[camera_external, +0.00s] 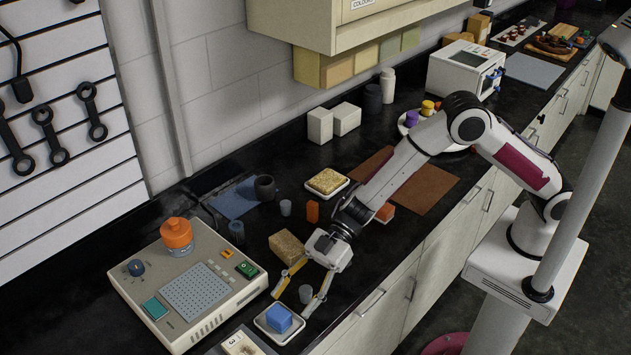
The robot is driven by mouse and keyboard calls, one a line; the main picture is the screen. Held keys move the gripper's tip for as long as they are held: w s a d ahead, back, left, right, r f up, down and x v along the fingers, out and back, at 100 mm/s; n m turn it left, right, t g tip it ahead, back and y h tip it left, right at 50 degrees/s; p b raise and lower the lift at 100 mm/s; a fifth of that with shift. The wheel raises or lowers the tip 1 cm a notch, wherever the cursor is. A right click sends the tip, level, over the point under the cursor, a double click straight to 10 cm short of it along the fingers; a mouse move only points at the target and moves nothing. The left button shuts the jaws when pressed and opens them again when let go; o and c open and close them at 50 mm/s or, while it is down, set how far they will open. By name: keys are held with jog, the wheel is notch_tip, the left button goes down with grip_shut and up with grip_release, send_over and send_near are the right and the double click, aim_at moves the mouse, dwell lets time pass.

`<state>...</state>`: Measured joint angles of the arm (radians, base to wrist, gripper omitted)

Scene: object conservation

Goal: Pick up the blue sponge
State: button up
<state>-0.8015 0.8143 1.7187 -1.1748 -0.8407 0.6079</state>
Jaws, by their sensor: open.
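The blue sponge (279,318) is a small block in a shallow white dish (296,331) near the front edge of the counter. My gripper (291,304) is open and empty, its two fingers spread and pointing down toward the dish. The fingertips are just behind the sponge in the picture, one to its left and one to its right. I cannot tell their exact height or whether they touch the dish.
A beige control box (190,285) with an orange-lidded jar (177,236) stands left. A tan block (287,248) is behind my gripper. A yellowish sponge (327,181) sits on another white dish. A numbered pale box (242,344) lies left of the blue sponge's dish.

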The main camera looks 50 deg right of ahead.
aim_at(285, 309)
jog(key=shift+a+f, duration=0.1)
jog(key=shift+a, duration=0.2)
jog(key=shift+w+a+f, duration=0.1)
jog(key=shift+a+f, duration=0.25)
jog(key=shift+a, duration=0.25)
jog(key=shift+w+a+f, duration=0.1)
jog(key=shift+a+f, duration=0.2)
jog(key=shift+a, duration=0.25)
jog(key=shift+x, duration=1.2)
jog(key=shift+w, duration=0.1)
jog(key=c, duration=1)
